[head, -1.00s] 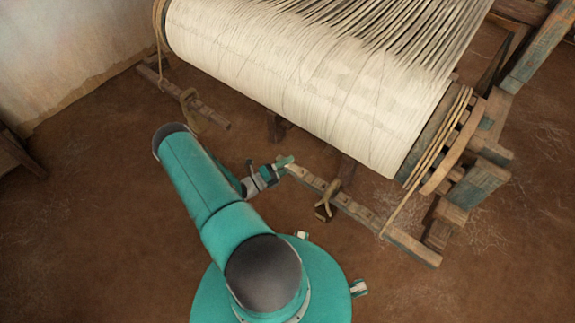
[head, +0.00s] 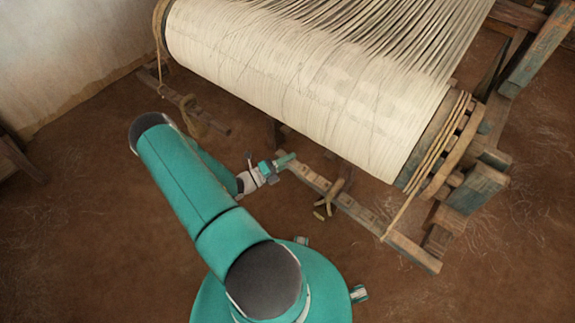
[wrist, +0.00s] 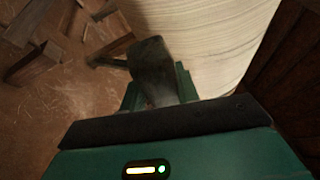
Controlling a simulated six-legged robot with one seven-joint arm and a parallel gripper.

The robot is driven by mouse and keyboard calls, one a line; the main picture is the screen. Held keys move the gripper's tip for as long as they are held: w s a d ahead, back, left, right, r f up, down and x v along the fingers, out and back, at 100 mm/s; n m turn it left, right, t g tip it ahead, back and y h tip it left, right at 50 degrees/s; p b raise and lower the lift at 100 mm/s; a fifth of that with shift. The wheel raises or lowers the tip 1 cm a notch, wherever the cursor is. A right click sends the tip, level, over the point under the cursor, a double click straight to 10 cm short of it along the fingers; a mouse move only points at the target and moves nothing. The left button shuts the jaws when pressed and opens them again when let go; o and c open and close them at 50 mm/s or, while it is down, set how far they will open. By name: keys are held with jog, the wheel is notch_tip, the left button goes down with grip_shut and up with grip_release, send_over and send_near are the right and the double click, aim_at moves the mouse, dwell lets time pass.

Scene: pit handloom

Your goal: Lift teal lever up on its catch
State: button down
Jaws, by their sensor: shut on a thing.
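The lever is a long notched wooden bar (head: 345,203) with a teal tip (head: 286,159), low in front of the loom in the head view. My gripper (head: 271,168) is at its teal end, shut on it. In the wrist view, the lever's dark, blocky end (wrist: 152,68) sits between my green fingers. A forked wooden piece (head: 327,207) stands beside the bar, near its middle; I cannot tell whether it is the catch or whether the bar rests on it. A rope (head: 403,215) runs from the beam's end to the bar's far right end.
The large beam wound with pale warp threads (head: 310,80) lies just above and behind the lever. A second wooden bar (head: 207,119) lies at left. Loom posts (head: 475,190) stand at right. The brown floor (head: 90,230) is clear at left.

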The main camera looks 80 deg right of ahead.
jog(key=shift+w+f, duration=0.1)
jog(key=c, duration=1)
grip_release()
jog(key=shift+c, duration=0.2)
jog(key=v, duration=1.3)
jog(key=shift+w+a, duration=0.25)
jog(key=shift+w, duration=0.05)
jog(key=shift+c, duration=0.2)
